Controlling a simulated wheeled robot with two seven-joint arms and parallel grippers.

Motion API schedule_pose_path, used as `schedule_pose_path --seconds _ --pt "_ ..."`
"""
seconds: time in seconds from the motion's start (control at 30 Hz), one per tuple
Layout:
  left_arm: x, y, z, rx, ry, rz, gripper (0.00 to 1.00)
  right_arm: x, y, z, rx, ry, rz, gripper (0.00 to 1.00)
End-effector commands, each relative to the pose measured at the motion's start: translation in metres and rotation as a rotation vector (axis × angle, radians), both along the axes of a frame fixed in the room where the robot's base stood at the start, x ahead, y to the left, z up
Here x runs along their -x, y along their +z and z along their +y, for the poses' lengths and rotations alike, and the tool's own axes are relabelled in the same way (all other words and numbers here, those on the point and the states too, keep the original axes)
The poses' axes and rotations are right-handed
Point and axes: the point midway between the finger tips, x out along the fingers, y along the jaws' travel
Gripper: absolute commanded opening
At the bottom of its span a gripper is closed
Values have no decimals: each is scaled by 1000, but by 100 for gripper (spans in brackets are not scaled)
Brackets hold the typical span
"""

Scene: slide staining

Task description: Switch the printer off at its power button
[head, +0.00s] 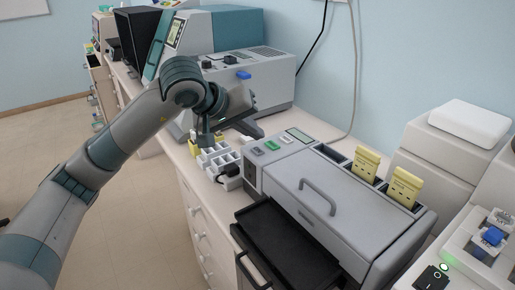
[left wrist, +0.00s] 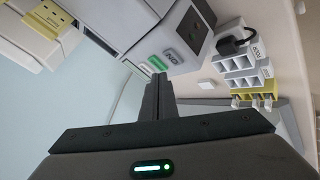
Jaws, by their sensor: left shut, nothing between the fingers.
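The grey printer (head: 345,215) stands on the bench with a handle on its lid and yellow cassettes (head: 365,165) in slots at its back. On its top left are a small display (head: 298,135), a green button (head: 271,146) and a grey button (head: 257,151). In the left wrist view the green button (left wrist: 160,62) lies beside the grey button (left wrist: 173,57), which has dark lettering. My left gripper (head: 257,131) is shut and empty, above and behind these buttons. Its fingertips (left wrist: 158,79) appear close to them; contact cannot be told. My right gripper is out of view.
White racks (head: 215,157) and a black plug-like item (head: 230,171) stand left of the printer. A black tray (head: 285,245) juts out in front. A larger grey machine (head: 255,75) is behind. A black switch (head: 433,278) with a green light is at lower right.

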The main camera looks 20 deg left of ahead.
Motion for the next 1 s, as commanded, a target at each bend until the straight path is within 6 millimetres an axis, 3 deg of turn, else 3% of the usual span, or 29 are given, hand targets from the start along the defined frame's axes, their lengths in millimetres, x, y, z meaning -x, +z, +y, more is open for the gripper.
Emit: schedule_pose_path --seconds 0.43,1.0 --pt "0 39 0 0 0 -2 0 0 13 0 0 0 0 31" --pt "0 43 0 0 0 0 0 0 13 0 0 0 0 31"
